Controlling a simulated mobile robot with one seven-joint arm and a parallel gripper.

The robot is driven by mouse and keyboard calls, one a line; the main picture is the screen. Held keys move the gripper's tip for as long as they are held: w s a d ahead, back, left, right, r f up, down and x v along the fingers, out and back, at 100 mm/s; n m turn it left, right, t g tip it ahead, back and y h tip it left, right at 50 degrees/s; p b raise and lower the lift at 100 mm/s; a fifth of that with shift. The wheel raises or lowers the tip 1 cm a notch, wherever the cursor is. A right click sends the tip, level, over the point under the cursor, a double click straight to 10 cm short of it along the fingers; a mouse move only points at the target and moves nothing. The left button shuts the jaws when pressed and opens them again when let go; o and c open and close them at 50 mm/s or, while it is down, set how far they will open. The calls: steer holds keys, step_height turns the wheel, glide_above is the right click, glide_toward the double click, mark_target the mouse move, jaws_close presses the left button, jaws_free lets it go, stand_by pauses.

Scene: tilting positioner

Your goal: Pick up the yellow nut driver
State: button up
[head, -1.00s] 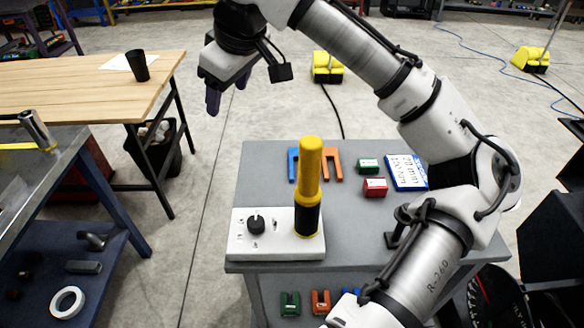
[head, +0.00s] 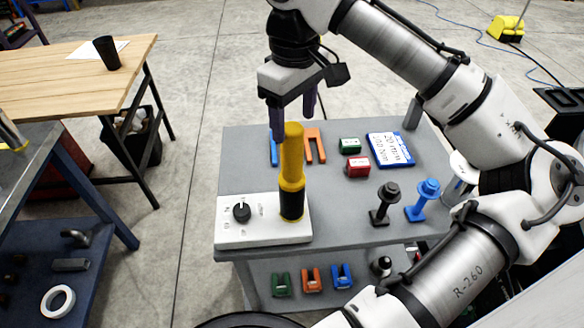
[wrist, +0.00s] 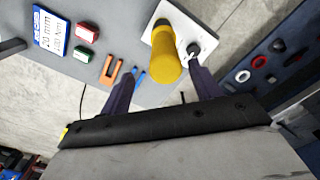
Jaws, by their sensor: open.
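The yellow nut driver (head: 291,160) stands upright on the white control box (head: 235,230), with a yellow upper part and a black lower part. It also shows in the wrist view (wrist: 165,57), seen from its top end. My gripper (head: 293,125) is open and empty. In the head view it is over the table, with the driver's top between and just below its fingertips. In the wrist view the driver lies between the two fingers (wrist: 162,74), closer to the right one. I see no contact.
The grey table (head: 345,215) also holds orange (head: 315,145) and blue forked pieces, green (head: 349,145) and red (head: 357,166) blocks, a blue-edged label card (head: 390,149), and black (head: 384,203) and blue (head: 422,200) posts at the right. A wooden table (head: 70,75) stands left.

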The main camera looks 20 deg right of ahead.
mark_target(292, 142)
steer(key=shift+s+a+f+b, duration=0.15)
steer(key=shift+f+b, duration=1.25)
steer(key=shift+s+a+f+b, duration=0.1)
steer(key=shift+f+b, duration=1.25)
steer(key=shift+r, duration=0.1)
steer(key=c, duration=1.2)
steer(key=shift+o, duration=0.2)
steer(key=shift+r, duration=0.15)
